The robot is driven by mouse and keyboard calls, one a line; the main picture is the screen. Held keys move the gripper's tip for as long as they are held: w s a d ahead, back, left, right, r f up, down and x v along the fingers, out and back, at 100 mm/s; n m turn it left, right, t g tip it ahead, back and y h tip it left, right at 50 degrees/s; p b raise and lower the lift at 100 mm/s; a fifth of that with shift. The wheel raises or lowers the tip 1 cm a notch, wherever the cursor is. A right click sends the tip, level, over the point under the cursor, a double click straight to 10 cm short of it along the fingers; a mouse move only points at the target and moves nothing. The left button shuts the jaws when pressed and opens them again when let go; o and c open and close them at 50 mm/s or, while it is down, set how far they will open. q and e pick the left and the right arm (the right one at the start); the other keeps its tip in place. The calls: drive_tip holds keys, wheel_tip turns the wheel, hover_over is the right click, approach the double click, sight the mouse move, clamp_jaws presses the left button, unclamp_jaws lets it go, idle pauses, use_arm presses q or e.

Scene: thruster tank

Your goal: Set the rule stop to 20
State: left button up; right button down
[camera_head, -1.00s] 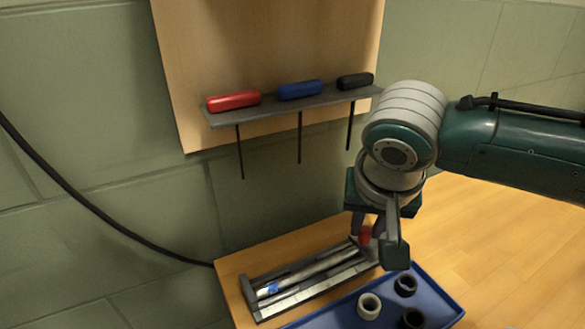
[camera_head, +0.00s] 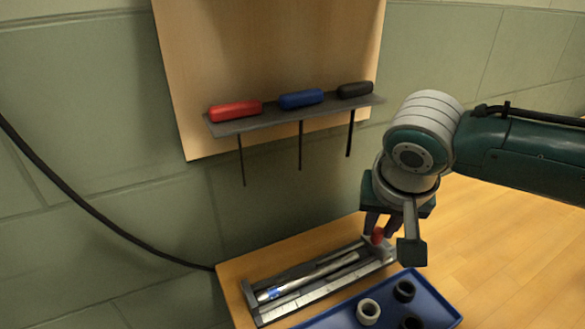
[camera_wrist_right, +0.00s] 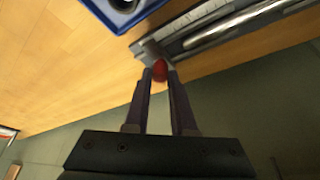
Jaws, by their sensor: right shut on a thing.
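The rule (camera_head: 300,302) is a grey metal frame with a pale scale strip along its front edge and a silver rod (camera_head: 320,272) along its length. A blue mark (camera_head: 273,294) sits near the rod's left end. My right gripper (camera_head: 378,230) is at the rule's right end, shut on a red knob (camera_head: 377,236). In the right wrist view the red knob (camera_wrist_right: 160,71) is between the two fingertips, beside the rule's end (camera_wrist_right: 150,48). The scale's figures are too small to read, and the gripper partly hides the stop. My left gripper is not in view.
A blue tray (camera_head: 440,298) with several dark and pale rings lies in front of the rule on the wooden table (camera_head: 490,240). A shelf (camera_head: 290,118) behind holds red, blue and black handled tools. A black cable (camera_head: 100,220) hangs at left.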

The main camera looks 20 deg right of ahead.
drive_tip(key=shift+d, duration=0.25)
drive_tip(key=c, duration=0.7)
unclamp_jaws()
drive_tip(key=shift+c, duration=0.2)
drive_tip(key=shift+r, duration=0.1)
drive_tip(key=shift+s+a+r, duration=0.1)
drive_tip(key=shift+r, duration=0.2)
drive_tip(key=p+v, duration=0.2)
drive_tip(key=v, duration=0.7)
drive_tip(key=shift+p, duration=0.3)
